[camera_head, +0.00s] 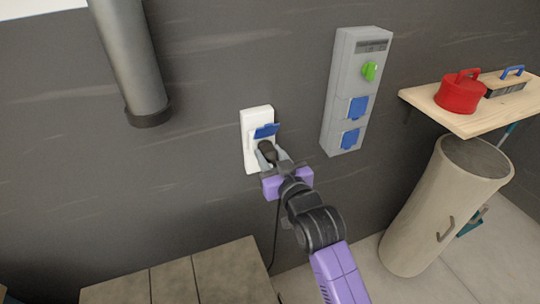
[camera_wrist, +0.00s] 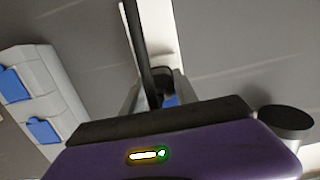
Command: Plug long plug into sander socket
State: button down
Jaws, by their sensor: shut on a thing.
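A white wall socket (camera_head: 256,122) with a raised blue flap (camera_head: 266,130) is on the dark wall in the head view. My gripper (camera_head: 271,158) is at its lower part, shut on a black plug (camera_head: 266,150). The plug points at the socket below the flap; whether it is seated inside cannot be told. A black cable (camera_head: 276,236) hangs below my gripper. In the wrist view the cable (camera_wrist: 138,45) runs up from between my gripper's fingers (camera_wrist: 160,95), in front of the white socket (camera_wrist: 164,38). The plug's front end is hidden.
A grey wall box (camera_head: 346,95) with a green knob and two closed blue flaps is to the right. A wooden shelf (camera_head: 462,122) holds a red round object (camera_head: 460,96). A beige bin (camera_head: 430,215) stands below. A grey pipe (camera_head: 135,60) is at left, a wooden surface (camera_head: 180,280) below.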

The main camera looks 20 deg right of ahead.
jog(key=shift+w, duration=0.5)
dwell(0.4)
jog(key=c, duration=0.9)
grip_release()
jog(key=shift+o, duration=0.2)
jog(key=shift+s, duration=0.1)
